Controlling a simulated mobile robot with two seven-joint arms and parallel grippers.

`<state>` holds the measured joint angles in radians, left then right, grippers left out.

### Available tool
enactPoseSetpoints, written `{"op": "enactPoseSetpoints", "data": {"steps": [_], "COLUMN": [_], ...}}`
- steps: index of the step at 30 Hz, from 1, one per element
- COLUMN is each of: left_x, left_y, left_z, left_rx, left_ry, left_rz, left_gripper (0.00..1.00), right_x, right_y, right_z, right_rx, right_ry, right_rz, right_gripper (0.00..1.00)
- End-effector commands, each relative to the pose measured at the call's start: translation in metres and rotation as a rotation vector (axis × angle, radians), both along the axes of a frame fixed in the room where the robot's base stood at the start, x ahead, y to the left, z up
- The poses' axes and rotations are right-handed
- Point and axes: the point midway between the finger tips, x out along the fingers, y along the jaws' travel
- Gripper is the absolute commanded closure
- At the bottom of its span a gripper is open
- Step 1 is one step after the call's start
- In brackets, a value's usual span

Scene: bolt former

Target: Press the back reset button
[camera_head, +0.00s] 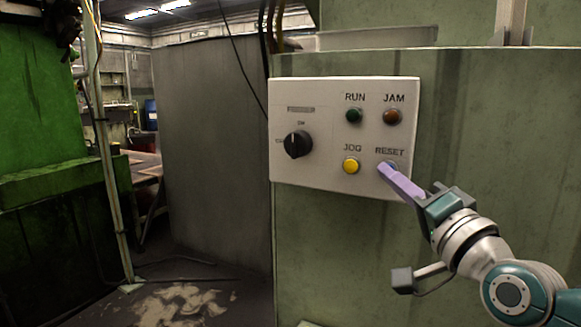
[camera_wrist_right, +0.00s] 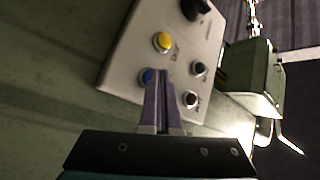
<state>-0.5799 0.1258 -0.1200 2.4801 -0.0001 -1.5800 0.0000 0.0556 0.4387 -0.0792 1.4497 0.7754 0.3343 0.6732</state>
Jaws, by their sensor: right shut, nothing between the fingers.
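The white control panel (camera_head: 325,178) is on the front of a green machine cabinet. Its blue button (camera_head: 394,165) under the RESET label is at the lower right, mostly hidden by my right gripper. My right gripper (camera_head: 383,169) is shut and empty, with its purple fingertips at the RESET button. In the right wrist view the blue button (camera_wrist_right: 147,76) shows just left of the fingertips (camera_wrist_right: 159,73) and is partly covered by them. I cannot tell whether they touch it. My left gripper is not in view.
The panel also has a yellow JOG button (camera_head: 351,166), a green RUN button (camera_head: 354,115), a brown JAM button (camera_head: 392,117) and a black rotary knob (camera_head: 298,144). A green machine (camera_head: 40,120) stands at the left. The floor (camera_head: 190,295) left of the cabinet is open.

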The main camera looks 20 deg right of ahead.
Motion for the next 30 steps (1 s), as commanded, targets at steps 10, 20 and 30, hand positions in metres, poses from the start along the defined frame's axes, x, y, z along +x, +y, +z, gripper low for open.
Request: {"op": "enactPoseSetpoints", "data": {"steps": [10, 20, 30], "left_x": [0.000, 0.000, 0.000], "left_y": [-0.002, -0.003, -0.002], "left_z": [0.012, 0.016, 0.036], "left_rx": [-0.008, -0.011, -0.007], "left_ry": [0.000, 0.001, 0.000], "left_rz": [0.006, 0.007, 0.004], "left_gripper": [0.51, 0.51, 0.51], "right_x": [-0.010, -0.012, -0.034], "right_y": [0.011, 0.014, 0.040], "right_z": [0.001, 0.002, 0.003], "right_rx": [-0.001, 0.001, 0.001], "right_ry": [0.000, 0.000, 0.001], "right_rz": [0.000, 0.001, 0.001], "right_gripper": [1.00, 1.00, 1.00]}}
